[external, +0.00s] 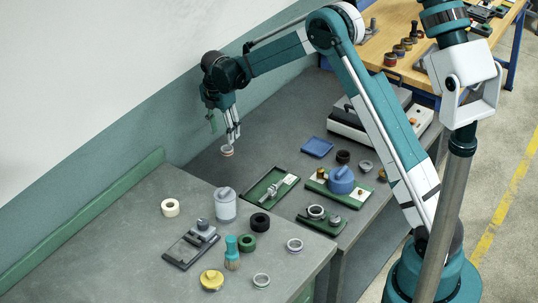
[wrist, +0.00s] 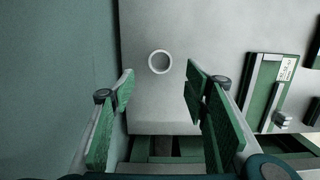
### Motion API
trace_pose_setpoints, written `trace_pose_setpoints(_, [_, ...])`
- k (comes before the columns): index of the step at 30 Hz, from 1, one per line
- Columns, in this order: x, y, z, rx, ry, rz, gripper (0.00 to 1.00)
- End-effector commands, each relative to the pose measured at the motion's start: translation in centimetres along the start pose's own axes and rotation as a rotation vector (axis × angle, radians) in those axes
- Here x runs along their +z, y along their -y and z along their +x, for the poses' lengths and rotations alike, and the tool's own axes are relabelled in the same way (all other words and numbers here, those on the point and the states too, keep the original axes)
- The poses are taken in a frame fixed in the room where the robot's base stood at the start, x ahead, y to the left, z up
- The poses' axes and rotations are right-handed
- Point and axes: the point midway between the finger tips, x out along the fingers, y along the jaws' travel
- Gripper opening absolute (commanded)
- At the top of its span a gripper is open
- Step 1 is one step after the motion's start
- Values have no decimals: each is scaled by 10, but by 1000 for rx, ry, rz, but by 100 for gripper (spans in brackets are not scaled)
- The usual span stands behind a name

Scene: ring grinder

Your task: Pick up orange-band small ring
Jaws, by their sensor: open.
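The orange-band small ring (external: 227,154) lies on the grey bench near the wall in the external view, pale with an orange band on its side. In the wrist view the ring (wrist: 149,62) shows as a pale circle around a dark hole, standing apart from other things. My gripper (external: 230,136) is just above the ring in the external view, fingers pointing down. In the wrist view my gripper (wrist: 159,80) is open and empty, with green finger pads on both sides. The ring shows between and beyond the fingertips, and I see no contact.
A green tray (external: 256,194) with a metal tool lies right of the ring. A blue tray (external: 317,147), a blue-domed fixture (external: 341,180) and several other rings stand farther right. A grey canister (external: 225,206) stands on the front bench. Bare bench surrounds the ring.

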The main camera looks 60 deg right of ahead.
Motion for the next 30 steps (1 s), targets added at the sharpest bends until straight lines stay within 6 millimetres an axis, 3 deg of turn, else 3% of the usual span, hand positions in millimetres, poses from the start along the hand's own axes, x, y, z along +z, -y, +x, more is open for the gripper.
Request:
trace_pose_setpoints(9, [1, 0, 22, 0, 0, 0, 46])
trace_pose_setpoints(23, [1, 0, 28, 0, 0, 1, 46])
trace_pose_setpoints(30, [5, 0, 52, 0, 0, 0, 46])
